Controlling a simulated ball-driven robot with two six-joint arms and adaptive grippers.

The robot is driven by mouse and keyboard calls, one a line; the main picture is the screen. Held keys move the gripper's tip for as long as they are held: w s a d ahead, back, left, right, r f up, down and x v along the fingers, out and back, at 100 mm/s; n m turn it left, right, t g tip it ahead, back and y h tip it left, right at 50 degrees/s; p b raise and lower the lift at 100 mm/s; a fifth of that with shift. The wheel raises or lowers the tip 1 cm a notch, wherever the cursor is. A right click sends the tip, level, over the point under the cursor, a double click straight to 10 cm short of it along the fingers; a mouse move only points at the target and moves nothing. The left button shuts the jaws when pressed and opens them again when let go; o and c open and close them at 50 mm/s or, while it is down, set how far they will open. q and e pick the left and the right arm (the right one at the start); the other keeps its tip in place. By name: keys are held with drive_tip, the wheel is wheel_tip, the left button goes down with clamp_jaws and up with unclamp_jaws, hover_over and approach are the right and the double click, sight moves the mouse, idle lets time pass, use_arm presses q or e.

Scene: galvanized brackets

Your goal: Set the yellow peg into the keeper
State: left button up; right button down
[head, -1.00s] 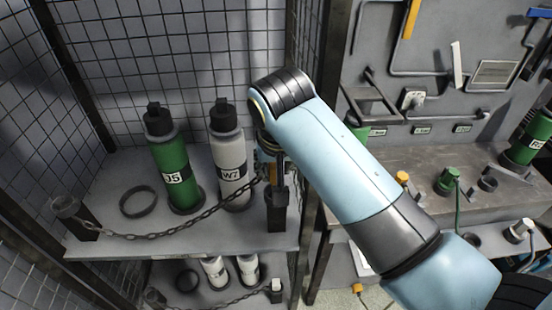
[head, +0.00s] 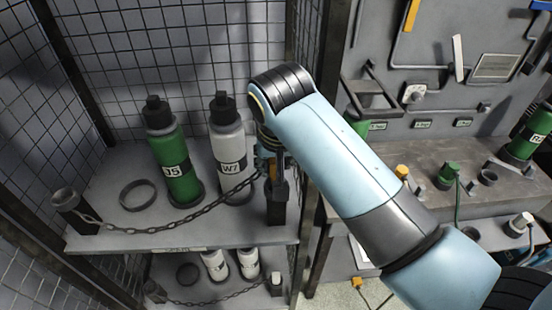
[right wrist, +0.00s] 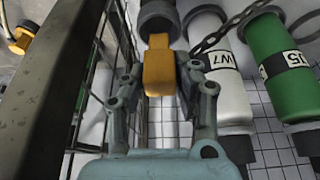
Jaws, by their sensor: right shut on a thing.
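The yellow peg (right wrist: 158,68) is held between the fingers of my right gripper (right wrist: 160,82) in the right wrist view. The gripper is shut on it. The peg's narrower end points at the dark round keeper (right wrist: 158,18) and overlaps its rim in the picture. I cannot tell whether the end is inside or just over it. In the head view my right gripper (head: 278,186) is at the shelf's right front corner, at the keeper post (head: 277,212), and my arm hides much of it. My left gripper is not in view.
A chain (head: 190,215) hangs across the shelf front to a post (head: 68,205) at left. A green bottle (head: 176,165), a white bottle (head: 231,155) and a ring (head: 138,196) stand behind it. A wire mesh wall (head: 180,50) is behind; a workbench (head: 440,215) is at right.

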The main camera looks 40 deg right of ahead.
drive_tip(key=shift+f+b, duration=0.5)
drive_tip(key=shift+f, duration=1)
drive_tip(key=c, duration=0.9)
unclamp_jaws()
drive_tip(key=v, duration=0.7)
drive_tip(key=shift+r, duration=0.2)
drive_tip(key=shift+a, duration=0.15)
